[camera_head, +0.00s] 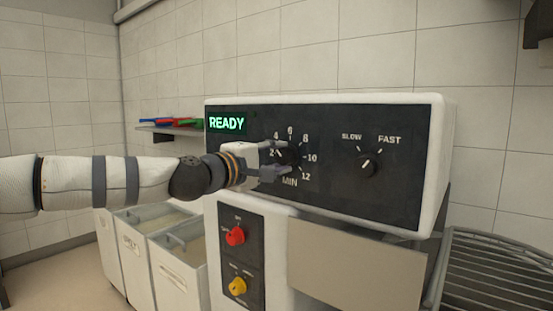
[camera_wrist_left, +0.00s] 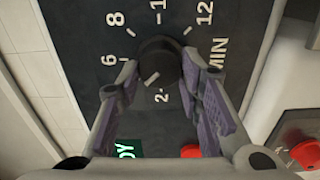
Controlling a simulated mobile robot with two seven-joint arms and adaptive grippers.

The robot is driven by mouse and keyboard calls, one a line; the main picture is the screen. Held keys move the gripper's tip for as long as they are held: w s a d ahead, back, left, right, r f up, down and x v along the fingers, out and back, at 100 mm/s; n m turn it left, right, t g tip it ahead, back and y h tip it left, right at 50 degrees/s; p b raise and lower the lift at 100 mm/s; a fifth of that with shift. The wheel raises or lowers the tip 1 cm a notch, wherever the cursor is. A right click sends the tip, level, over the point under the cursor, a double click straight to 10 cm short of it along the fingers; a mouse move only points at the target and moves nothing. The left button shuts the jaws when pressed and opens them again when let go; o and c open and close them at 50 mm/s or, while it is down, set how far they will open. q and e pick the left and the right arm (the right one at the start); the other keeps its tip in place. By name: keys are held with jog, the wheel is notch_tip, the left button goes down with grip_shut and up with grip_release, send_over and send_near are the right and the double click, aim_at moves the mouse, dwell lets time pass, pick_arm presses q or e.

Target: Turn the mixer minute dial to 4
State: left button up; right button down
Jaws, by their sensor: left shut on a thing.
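The black minute dial (camera_head: 294,154) sits on the mixer's dark panel, ringed by numbers from 2 to 12 with MIN below. My left gripper (camera_head: 284,158) reaches in from the left, with one finger above and one below the dial. In the left wrist view the dial (camera_wrist_left: 158,62) is between the two fingertips, and the gripper is shut on it. Its white pointer line there points down-left, between the 2 and the 6. The 4 is hidden behind a finger in that view, but shows in the head view. My right gripper is not in view.
A green READY display (camera_head: 227,123) is left of the dial. A SLOW/FAST knob (camera_head: 367,164) is to its right. A red knob (camera_head: 235,236) and a yellow knob (camera_head: 237,286) are on a lower panel.

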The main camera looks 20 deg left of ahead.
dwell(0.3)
pick_arm(q)
jog(key=o, duration=1.2)
jog(key=shift+d, duration=0.1)
jog(key=shift+c, duration=0.2)
jog(key=v, duration=1.2)
